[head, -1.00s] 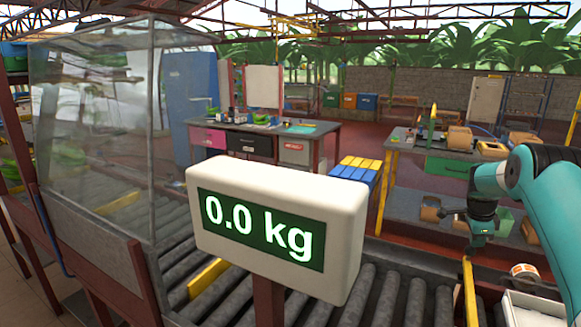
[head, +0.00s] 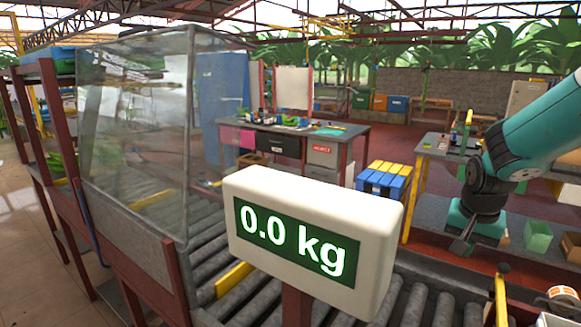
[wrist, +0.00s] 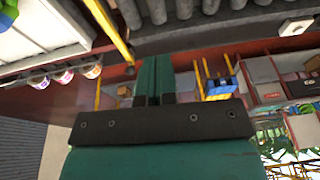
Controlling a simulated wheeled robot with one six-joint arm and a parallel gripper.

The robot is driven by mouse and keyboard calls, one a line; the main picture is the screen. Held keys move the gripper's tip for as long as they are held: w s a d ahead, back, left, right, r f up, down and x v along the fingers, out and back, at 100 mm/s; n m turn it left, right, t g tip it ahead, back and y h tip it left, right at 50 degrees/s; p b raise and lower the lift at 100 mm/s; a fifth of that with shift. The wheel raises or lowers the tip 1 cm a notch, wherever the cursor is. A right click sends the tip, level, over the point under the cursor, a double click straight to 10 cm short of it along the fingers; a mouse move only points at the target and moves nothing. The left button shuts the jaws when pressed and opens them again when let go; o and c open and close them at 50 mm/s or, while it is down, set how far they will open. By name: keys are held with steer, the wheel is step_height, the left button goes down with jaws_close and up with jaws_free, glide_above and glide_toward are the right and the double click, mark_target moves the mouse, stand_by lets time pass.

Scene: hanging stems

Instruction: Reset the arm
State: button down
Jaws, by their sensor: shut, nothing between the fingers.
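My arm is teal with dark joints and reaches in from the right edge of the head view. My gripper (head: 461,246) hangs at its end, above the floor behind the conveyor, and looks small there. In the wrist view my gripper (wrist: 153,75) shows two teal fingers close together in front of a dark plate. They are shut with nothing held between them.
A scale display (head: 313,240) reading 0.0 kg stands in front of the roller conveyor (head: 408,300). A clear-walled booth (head: 135,130) stands at left. A workbench (head: 345,140) and a blue crate with yellow tops (head: 384,182) are behind. A yellow post (head: 500,300) stands below the arm.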

steer(key=s+a+r+n+g+y, duration=0.1)
steer(key=s+a+r+n+y, duration=0.1)
steer(key=s+a+r+n, duration=0.2)
steer(key=s+a+r+n+g+y, duration=0.1)
steer(key=s+a+r+n+y, duration=0.2)
steer(key=s+a+n, duration=0.7)
steer(key=s+a+r, duration=0.2)
steer(key=s+a, duration=0.7)
steer(key=s, duration=0.2)
steer(key=shift+a+n, duration=0.4)
steer(key=shift+s, duration=0.1)
